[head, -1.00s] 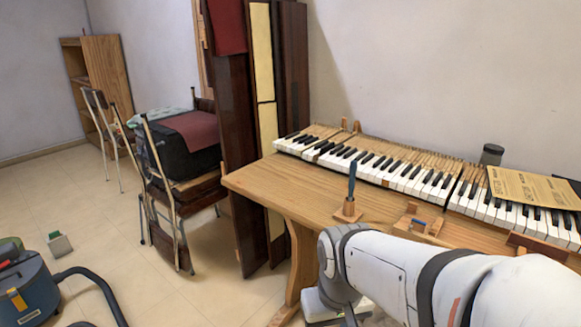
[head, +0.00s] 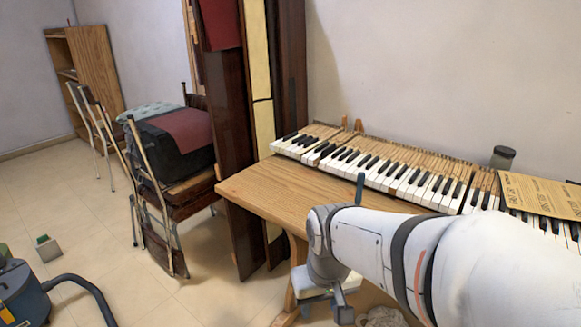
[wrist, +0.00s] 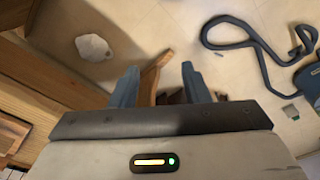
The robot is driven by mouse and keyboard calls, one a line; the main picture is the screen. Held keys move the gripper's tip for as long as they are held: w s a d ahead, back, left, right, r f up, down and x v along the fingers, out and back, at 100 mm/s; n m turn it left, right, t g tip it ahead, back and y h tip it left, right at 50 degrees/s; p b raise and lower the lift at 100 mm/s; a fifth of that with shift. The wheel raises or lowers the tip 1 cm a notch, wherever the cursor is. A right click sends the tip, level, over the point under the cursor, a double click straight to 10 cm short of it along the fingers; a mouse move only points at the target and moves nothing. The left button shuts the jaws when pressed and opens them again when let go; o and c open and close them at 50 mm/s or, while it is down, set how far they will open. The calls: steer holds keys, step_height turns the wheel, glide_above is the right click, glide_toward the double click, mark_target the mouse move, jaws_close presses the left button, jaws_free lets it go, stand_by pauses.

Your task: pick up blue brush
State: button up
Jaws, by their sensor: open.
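A thin blue upright thing (head: 360,189), which looks like the blue brush, stands on the wooden table (head: 262,190) in front of the piano keys. Only its upper part shows in the head view; my arm hides its lower part. I do not make it out in the wrist view. My gripper (wrist: 160,80) is open, its two blue-grey fingers apart with nothing held between them. It points down past the table's edge towards the floor, apart from the brush.
Piano keys (head: 385,170) run along the back of the table, with a brown sheet (head: 540,194) and a dark jar (head: 502,157). A chair with a dark case (head: 175,145) stands left. A vacuum cleaner (head: 22,290) and its hose lie on the floor. A white lump (wrist: 93,47) lies below.

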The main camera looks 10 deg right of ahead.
steer(key=t+p, duration=0.1)
steer(key=p, duration=1.6)
glide_toward(360, 186)
steer(key=s+a+f, duration=0.3)
steer(key=a+f, duration=0.3)
steer(key=f, duration=0.1)
steer(key=shift+m+t, duration=0.5)
steer(key=shift+m, duration=0.1)
steer(key=w+d+r+p, duration=0.1)
steer(key=d+p, duration=0.1)
steer(key=w+d+r+p, duration=0.2)
steer(key=p, duration=0.1)
steer(key=w+d+r+p, duration=0.1)
steer(key=w+d+p, duration=0.1)
steer(key=p, duration=0.1)
steer(key=shift+d+r, duration=0.15)
steer(key=shift+r, duration=0.15)
steer(key=shift+w+d+f, duration=0.15)
steer(key=shift+w, duration=0.05)
steer(key=x, duration=0.2)
steer(key=shift+f, duration=0.35)
step_height(360, 186, down, 4)
steer(key=shift+f+p, duration=0.2)
steer(key=shift+p, duration=0.2)
steer(key=shift+w+f, duration=0.2)
steer(key=shift+f, duration=0.2)
steer(key=shift+c, duration=0.5)
